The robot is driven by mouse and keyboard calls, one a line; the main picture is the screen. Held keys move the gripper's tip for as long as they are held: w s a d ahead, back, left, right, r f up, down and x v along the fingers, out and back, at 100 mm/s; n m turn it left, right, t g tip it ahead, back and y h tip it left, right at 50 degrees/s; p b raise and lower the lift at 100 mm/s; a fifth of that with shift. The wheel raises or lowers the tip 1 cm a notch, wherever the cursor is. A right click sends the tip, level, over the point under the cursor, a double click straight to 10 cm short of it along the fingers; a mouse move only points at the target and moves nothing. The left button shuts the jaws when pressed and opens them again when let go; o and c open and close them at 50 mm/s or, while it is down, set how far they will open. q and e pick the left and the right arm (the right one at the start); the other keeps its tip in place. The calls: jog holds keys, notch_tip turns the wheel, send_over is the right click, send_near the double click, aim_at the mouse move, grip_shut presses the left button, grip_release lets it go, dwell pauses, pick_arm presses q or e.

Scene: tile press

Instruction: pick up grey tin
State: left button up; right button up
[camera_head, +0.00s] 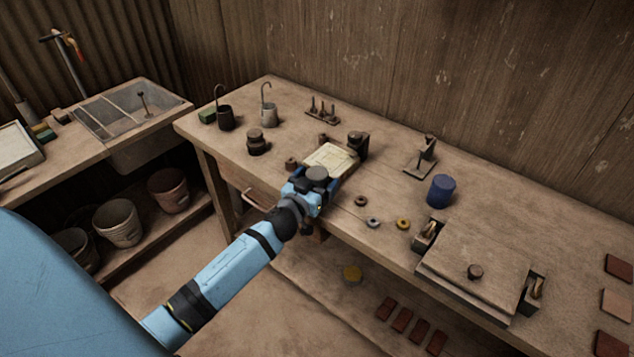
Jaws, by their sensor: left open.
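A light grey tin (268,116) stands upright near the back left of the workbench, with a thin hooked rod rising from it. A darker tin (225,119) with a similar hook stands to its left. My left gripper (321,178) is over the bench's front edge, in front of a pale square slab (331,158). It is open, well apart from the light grey tin, nearer the camera and to its right. The wrist largely hides its fingertips. My right gripper does not show.
The workbench (390,240) also holds a dark lidded jar (257,143), a green block (207,115), a blue can (440,190), small rings and a tile press (475,262).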

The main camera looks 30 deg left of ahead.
pick_arm(q)
jog(key=c, duration=1)
jog(key=shift+c, duration=0.7)
jog(key=shift+r, duration=0.15)
